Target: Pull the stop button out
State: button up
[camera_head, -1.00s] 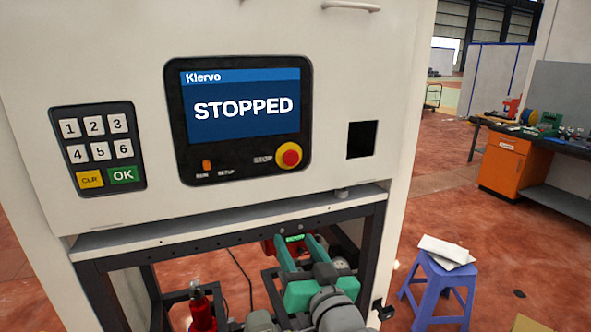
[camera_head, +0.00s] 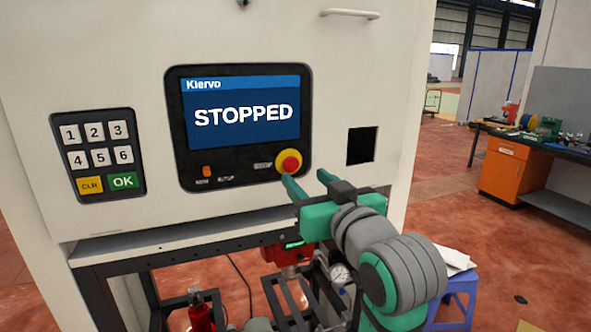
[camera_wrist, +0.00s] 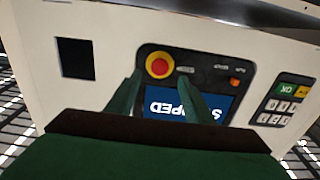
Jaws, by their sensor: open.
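The stop button (camera_head: 289,161) is a red mushroom knob on a yellow base, at the lower right of the black panel (camera_head: 240,168) whose screen (camera_head: 243,112) reads "STOPPED". My gripper (camera_head: 305,176) is open, with green fingers pointing at the panel. In the head view its left fingertip is just below the button and its right fingertip is further right, below the square opening. In the wrist view, which is upside down, the button (camera_wrist: 159,65) shows beyond and between the spread fingertips (camera_wrist: 160,78). Nothing is held. I cannot tell whether any finger touches the panel.
A keypad (camera_head: 97,155) is left of the panel, and a dark square opening (camera_head: 361,146) is to its right. A frame bar (camera_head: 180,238) runs below the cabinet front. A blue stool (camera_head: 462,290) stands on the floor at right, and an orange-drawer workbench (camera_head: 515,172) stands behind.

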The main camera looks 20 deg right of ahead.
aim_at(292, 166)
jog(key=w, duration=0.6)
jog(key=shift+w+a, duration=0.15)
jog(key=shift+w, duration=0.25)
jog(key=shift+c, duration=0.5)
